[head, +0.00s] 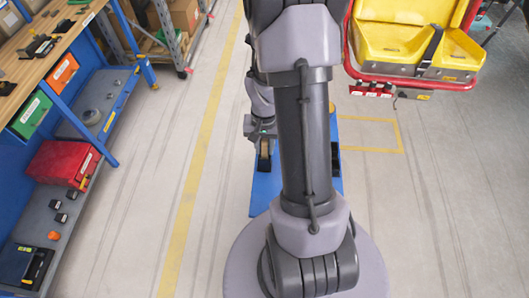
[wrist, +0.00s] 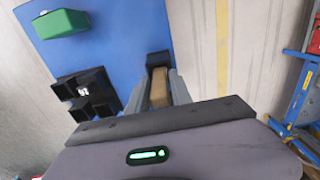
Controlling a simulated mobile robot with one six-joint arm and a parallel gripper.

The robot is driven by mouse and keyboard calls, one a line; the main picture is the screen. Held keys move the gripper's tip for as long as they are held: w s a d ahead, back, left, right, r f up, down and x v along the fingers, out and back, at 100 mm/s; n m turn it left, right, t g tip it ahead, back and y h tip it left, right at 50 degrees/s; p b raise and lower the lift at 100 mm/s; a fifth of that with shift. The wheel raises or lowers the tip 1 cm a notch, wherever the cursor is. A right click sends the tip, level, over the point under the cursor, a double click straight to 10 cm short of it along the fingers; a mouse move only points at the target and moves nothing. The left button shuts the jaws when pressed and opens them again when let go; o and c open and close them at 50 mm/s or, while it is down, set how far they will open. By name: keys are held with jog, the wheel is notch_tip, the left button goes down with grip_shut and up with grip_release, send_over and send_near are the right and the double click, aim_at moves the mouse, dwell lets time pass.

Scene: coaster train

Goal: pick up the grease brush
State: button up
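A tan, block-like piece, probably the grease brush's handle (wrist: 159,88), lies between the two fingers of my gripper (wrist: 160,84) in the wrist view. A dark piece (wrist: 158,59) shows at its far end, by the blue board's edge. The fingers run close along both sides of the tan piece. I cannot tell whether they press on it. Bristles are not visible. In the head view my gripper (head: 265,147) is low over the blue board (head: 262,192), left of my arm's column, with a tan patch at its tips.
The board also carries a green box (wrist: 60,23) and a cluster of black blocks (wrist: 88,95). A wooden workbench (head: 40,60) with a lower shelf stands left. A red-framed yellow seat car (head: 400,45) is at upper right. Floor right of the board is mostly clear.

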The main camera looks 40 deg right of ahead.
grip_shut()
jog(key=shift+r, duration=0.1)
notch_tip(320, 180, up, 10)
jog(key=p, duration=0.3)
